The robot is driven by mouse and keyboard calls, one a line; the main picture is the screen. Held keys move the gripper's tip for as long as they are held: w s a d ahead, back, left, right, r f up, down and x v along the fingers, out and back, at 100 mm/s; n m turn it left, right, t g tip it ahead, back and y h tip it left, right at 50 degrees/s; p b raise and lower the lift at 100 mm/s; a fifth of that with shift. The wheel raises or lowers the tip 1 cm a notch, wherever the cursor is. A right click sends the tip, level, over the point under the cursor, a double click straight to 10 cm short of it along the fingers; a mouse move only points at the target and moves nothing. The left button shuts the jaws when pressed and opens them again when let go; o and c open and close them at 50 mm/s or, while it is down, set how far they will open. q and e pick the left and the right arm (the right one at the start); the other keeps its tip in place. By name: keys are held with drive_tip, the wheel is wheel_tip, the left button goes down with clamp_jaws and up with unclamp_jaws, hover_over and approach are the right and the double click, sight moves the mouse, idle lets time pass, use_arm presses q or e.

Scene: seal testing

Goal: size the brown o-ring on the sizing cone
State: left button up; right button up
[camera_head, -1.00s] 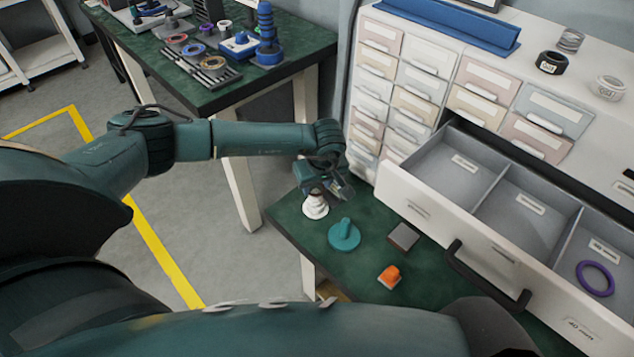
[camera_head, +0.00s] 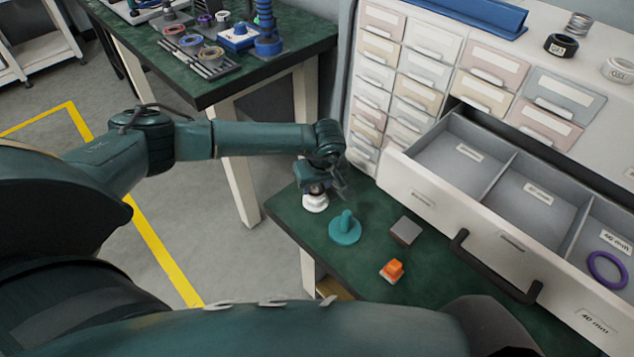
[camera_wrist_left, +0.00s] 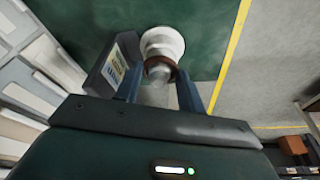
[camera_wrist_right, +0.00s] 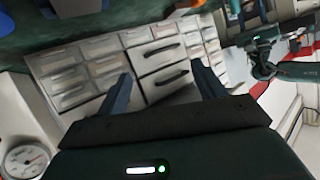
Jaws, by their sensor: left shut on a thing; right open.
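The white sizing cone (camera_head: 315,203) stands at the left end of the green bench, partly covered by my left gripper (camera_head: 322,188) above it. In the left wrist view the cone (camera_wrist_left: 163,40) shows with its grey tip towards the camera. The brown o-ring (camera_wrist_left: 160,61) shows as a dark band around the cone near its tip, between the left gripper's fingers (camera_wrist_left: 160,90). The left gripper is shut on the o-ring; whether the ring rests on the cone's surface is hard to tell. My right gripper (camera_wrist_right: 162,88) is open and empty in the right wrist view.
A teal knobbed disc (camera_head: 345,229), a grey block (camera_head: 405,231) and an orange-topped piece (camera_head: 392,270) lie right of the cone. An open drawer (camera_head: 437,203) overhangs the bench, a purple ring (camera_head: 607,269) inside. A small labelled panel (camera_wrist_left: 113,66) stands close beside the cone.

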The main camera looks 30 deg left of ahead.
use_arm(q)
drive_tip(key=shift+f, duration=0.2)
drive_tip(key=o, duration=1)
use_arm(e)
drive_tip(key=shift+d, duration=0.15)
use_arm(q)
drive_tip(key=shift+r, duration=0.15)
use_arm(e)
drive_tip(key=shift+r, duration=0.15)
use_arm(q)
wheel_tip(320, 180, up, 4)
drive_tip(key=p, duration=0.3)
wheel_tip(320, 180, up, 5)
drive_tip(key=p, duration=0.3)
drive_tip(key=shift+p, duration=0.3)
use_arm(e)
drive_tip(key=shift+a+r+n+g, duration=0.4)
drive_tip(key=shift+r+g, duration=0.2)
drive_tip(key=shift+r, duration=0.05)
